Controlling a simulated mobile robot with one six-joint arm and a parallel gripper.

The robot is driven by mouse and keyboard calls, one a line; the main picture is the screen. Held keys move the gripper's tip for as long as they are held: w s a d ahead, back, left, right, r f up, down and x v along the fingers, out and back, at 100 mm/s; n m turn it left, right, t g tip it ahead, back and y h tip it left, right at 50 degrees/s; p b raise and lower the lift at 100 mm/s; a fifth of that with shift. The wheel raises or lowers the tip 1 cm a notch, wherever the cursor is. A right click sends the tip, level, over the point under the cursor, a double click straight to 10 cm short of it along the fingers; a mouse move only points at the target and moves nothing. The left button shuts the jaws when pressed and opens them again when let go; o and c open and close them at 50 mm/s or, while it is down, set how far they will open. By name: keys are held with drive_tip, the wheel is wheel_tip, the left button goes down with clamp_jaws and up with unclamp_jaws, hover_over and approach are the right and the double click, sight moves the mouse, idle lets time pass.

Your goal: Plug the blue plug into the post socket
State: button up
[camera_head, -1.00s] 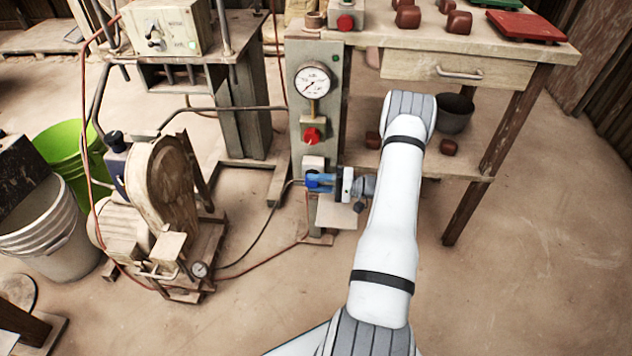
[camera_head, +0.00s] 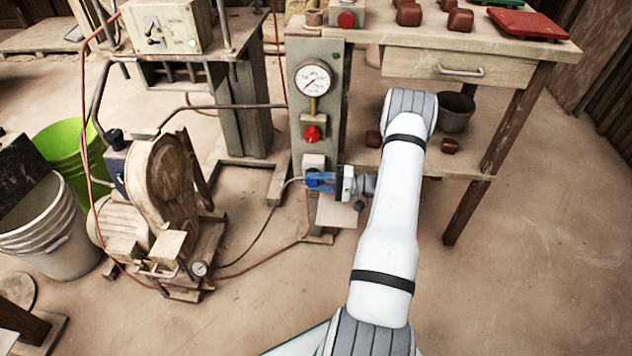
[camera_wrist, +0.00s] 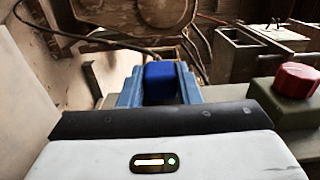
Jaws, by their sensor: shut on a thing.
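The blue plug (camera_head: 312,179) is between the blue fingers of my gripper (camera_head: 322,180), at the lower front of the grey post (camera_head: 328,130). My gripper is shut on it and reaches in from the right. A cable runs from the plug to the left. A small white box (camera_head: 313,161), perhaps the post socket, sits on the post just above the plug. I cannot tell whether the plug touches it or is seated. In the wrist view the plug (camera_wrist: 161,82) shows between the fingertips; no socket opening is visible there.
The post carries a gauge (camera_head: 312,78) and a red knob (camera_head: 312,134). A bench (camera_head: 430,65) with a drawer stands to its right, with a shelf below. A motor-like machine (camera_head: 160,190) stands to the left. Hoses cross the floor; the front floor is clear.

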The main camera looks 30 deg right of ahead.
drive_tip(key=shift+w+d+b, duration=0.25)
drive_tip(key=shift+w+b, duration=0.1)
drive_tip(key=shift+b, duration=0.05)
idle(0.7)
drive_tip(key=shift+s+a, duration=0.25)
drive_tip(key=shift+s, duration=0.1)
idle(0.7)
drive_tip(key=shift+b, duration=0.4)
idle(0.7)
drive_tip(key=shift+w+d, duration=0.25)
drive_tip(key=shift+w, duration=0.1)
idle(0.5)
idle(0.3)
drive_tip(key=s+a, duration=0.3)
drive_tip(key=s, duration=0.2)
drive_tip(key=shift+a, duration=0.2)
idle(0.7)
idle(0.4)
